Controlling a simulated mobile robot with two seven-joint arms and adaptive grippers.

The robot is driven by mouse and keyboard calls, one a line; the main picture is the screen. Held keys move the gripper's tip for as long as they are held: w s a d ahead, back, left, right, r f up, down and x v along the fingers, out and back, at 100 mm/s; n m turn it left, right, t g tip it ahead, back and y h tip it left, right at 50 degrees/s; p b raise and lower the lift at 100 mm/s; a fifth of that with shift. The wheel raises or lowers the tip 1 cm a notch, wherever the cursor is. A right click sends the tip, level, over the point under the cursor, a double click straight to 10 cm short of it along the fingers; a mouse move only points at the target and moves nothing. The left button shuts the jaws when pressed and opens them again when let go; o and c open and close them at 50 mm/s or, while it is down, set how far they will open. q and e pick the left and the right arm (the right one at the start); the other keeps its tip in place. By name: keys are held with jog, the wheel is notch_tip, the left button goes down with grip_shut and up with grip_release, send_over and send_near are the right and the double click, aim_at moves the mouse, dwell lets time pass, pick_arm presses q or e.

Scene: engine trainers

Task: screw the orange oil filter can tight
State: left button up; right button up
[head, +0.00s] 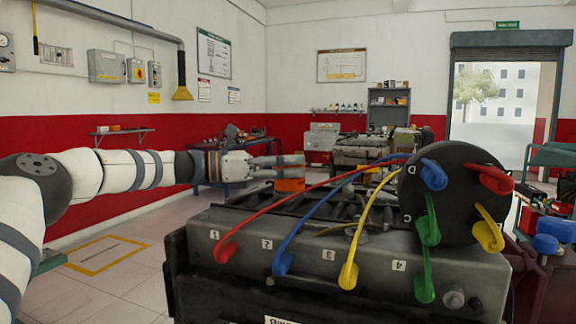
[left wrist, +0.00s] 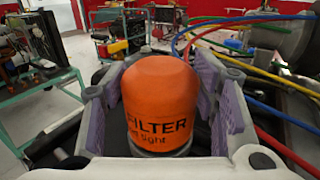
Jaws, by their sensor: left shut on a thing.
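The orange oil filter can (left wrist: 160,100) stands between the fingers of my left gripper (left wrist: 163,115) in the left wrist view. Dark lettering with the word FILTER shows on its side, and a grey rim shows at its base. My left gripper is shut on the can. In the head view the left gripper (head: 278,167) reaches in from the left, and part of the orange can (head: 290,184) shows below its fingers, at the far left side of the engine (head: 330,255). The can's seat is hidden. My right gripper is not in view.
Red, blue, yellow and green leads run from the numbered engine top to a round black cap (head: 455,194) at the right. A workbench (head: 240,165) stands behind my left arm. Open floor with a yellow marked rectangle (head: 104,254) lies at the left.

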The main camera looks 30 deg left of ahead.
pick_arm(q)
jog(key=o, duration=1.2)
jog(key=shift+w, duration=0.1)
jog(key=v, duration=1.1)
jog(key=shift+r, duration=0.1)
jog(key=shift+s+a, duration=0.25)
jog(key=shift+s, duration=0.2)
